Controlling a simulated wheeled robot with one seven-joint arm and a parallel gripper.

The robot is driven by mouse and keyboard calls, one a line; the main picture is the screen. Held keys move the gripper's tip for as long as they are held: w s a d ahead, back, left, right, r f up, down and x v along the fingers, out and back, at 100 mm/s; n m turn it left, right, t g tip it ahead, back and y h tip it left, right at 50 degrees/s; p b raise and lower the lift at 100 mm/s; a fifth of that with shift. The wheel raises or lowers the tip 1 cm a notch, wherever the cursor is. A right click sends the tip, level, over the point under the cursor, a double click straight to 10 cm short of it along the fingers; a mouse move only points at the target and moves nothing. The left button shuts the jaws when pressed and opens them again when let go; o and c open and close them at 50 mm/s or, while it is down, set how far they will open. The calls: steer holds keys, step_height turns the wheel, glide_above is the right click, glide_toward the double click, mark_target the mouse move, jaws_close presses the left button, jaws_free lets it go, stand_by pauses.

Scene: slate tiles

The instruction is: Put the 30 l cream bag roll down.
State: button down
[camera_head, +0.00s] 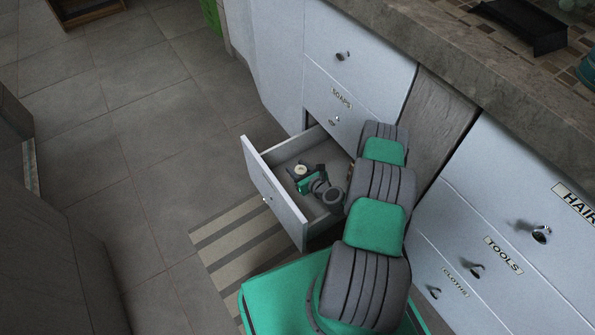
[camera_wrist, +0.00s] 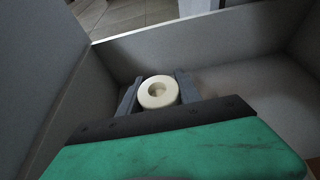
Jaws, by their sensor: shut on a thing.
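The cream bag roll (camera_wrist: 158,91) is held between the two fingers of my gripper (camera_wrist: 157,94) in the wrist view, its round end with the core hole facing the camera. My gripper is shut on it, inside an open drawer (camera_wrist: 75,105). In the head view the roll (camera_head: 301,169) shows as a small pale ring at the fingers of my gripper (camera_head: 300,172), within the open drawer (camera_head: 277,208). I cannot tell whether the roll touches the drawer floor.
The drawer's walls stand close around my gripper; its floor looks bare to the right in the wrist view. Closed drawers labelled TOOLS (camera_head: 500,255) and HAIR (camera_head: 560,215) are at the right. A striped mat (camera_head: 238,245) lies on the tiled floor.

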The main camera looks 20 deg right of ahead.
steer(key=shift+r, duration=0.15)
steer(key=shift+f+b, duration=0.3)
steer(key=c, duration=0.8)
jaws_free()
steer(key=shift+r, duration=0.1)
